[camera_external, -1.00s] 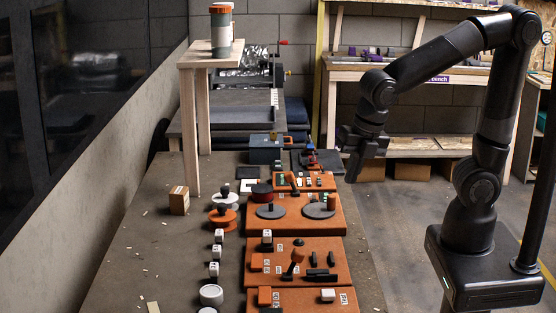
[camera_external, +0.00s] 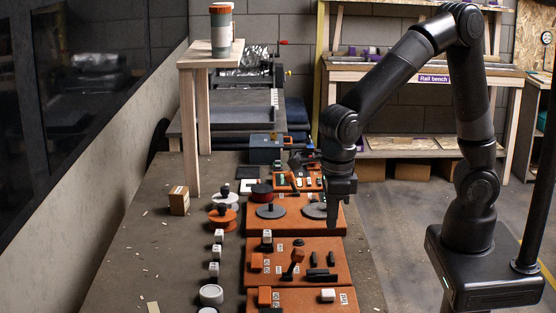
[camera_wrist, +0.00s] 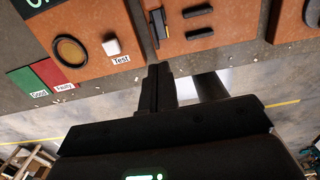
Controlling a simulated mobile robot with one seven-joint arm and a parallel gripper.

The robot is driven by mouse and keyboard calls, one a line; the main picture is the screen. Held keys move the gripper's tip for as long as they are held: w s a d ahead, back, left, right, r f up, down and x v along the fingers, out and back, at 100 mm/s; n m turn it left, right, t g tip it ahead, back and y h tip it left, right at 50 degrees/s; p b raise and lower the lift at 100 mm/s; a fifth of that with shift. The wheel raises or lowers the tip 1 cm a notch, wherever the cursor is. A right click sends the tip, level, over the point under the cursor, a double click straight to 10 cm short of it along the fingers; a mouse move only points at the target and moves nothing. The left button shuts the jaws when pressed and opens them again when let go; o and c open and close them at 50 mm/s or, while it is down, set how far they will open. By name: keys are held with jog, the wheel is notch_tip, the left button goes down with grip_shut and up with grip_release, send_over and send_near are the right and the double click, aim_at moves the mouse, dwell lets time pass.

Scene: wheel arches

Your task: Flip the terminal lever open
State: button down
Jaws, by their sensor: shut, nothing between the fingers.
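My gripper (camera_external: 333,222) points down beside the right edge of the orange board with two grey discs (camera_external: 272,212). It is shut and empty; its dark fingers show in the wrist view (camera_wrist: 160,78). An orange-tipped lever (camera_external: 297,256) stands on the middle orange board (camera_external: 285,278), left of and nearer the camera than my gripper. A farther orange board carries white and green blocks (camera_external: 305,181), partly hidden by my arm. No readable label shows which lever is the terminal lever. In the wrist view, a dark lever-like part (camera_wrist: 158,24) lies above my fingers.
The nearest board has a white button (camera_external: 328,295) marked Test. White blocks (camera_external: 215,253), reels (camera_external: 223,216) and a cardboard box (camera_external: 179,200) stand to the left. A wooden stand (camera_external: 192,130) rises behind them. Open floor lies right of the bench.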

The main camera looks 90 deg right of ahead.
aim_at(293, 252)
notch_tip(293, 252, down, 10)
jog(key=shift+w+f, duration=0.15)
jog(key=w, duration=0.1)
jog(key=w+r, duration=0.1)
jog(key=shift+w+r, duration=0.15)
jog(key=shift+w, duration=0.2)
jog(key=shift+w+r, duration=0.3)
jog(key=shift+w, duration=0.3)
jog(key=shift+w, duration=0.1)
jog(key=w+g, duration=0.1)
jog(key=g, duration=0.1)
jog(key=w+r+g, duration=0.1)
jog(key=w+g, duration=0.1)
jog(key=shift+w+r+g, duration=0.2)
jog(key=shift+w+g, duration=0.05)
jog(key=shift+g, duration=0.15)
jog(key=shift+w+r, duration=0.15)
jog(key=shift+w, duration=0.6)
jog(key=shift+r, duration=0.1)
